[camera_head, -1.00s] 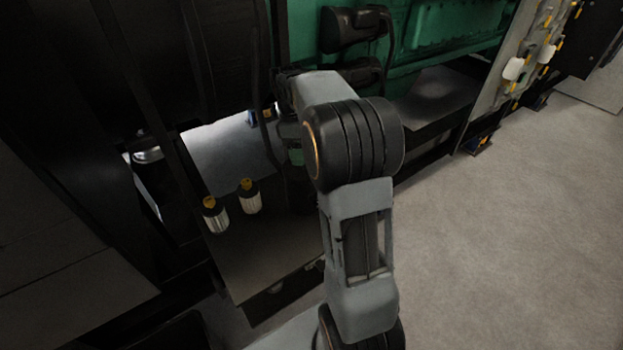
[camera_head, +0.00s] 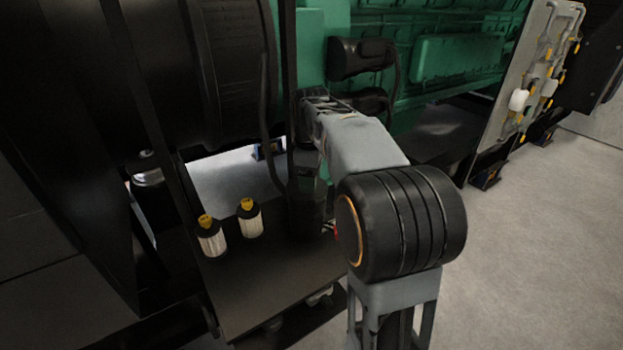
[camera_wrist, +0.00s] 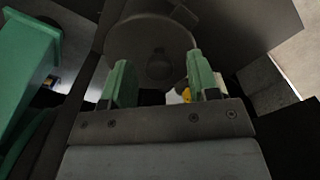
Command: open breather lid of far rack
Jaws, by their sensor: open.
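In the wrist view, my gripper (camera_wrist: 163,82) is open, its two green fingers apart with nothing between them. A dark round lid-like disc (camera_wrist: 150,32) with a smaller round boss shows just beyond the fingertips. It looks shut, but I cannot tell for sure that it is the breather lid, nor whether the fingers touch it. In the head view, my forearm and wrist hide most of the gripper and whatever it faces.
Two white canisters with yellow caps, one left (camera_head: 210,236) and one right (camera_head: 249,218), stand on a dark plate (camera_head: 275,285). A green engine (camera_head: 455,60) is behind. A grey panel with white and yellow parts (camera_head: 515,75) stands right. Open floor (camera_head: 540,240) lies at right.

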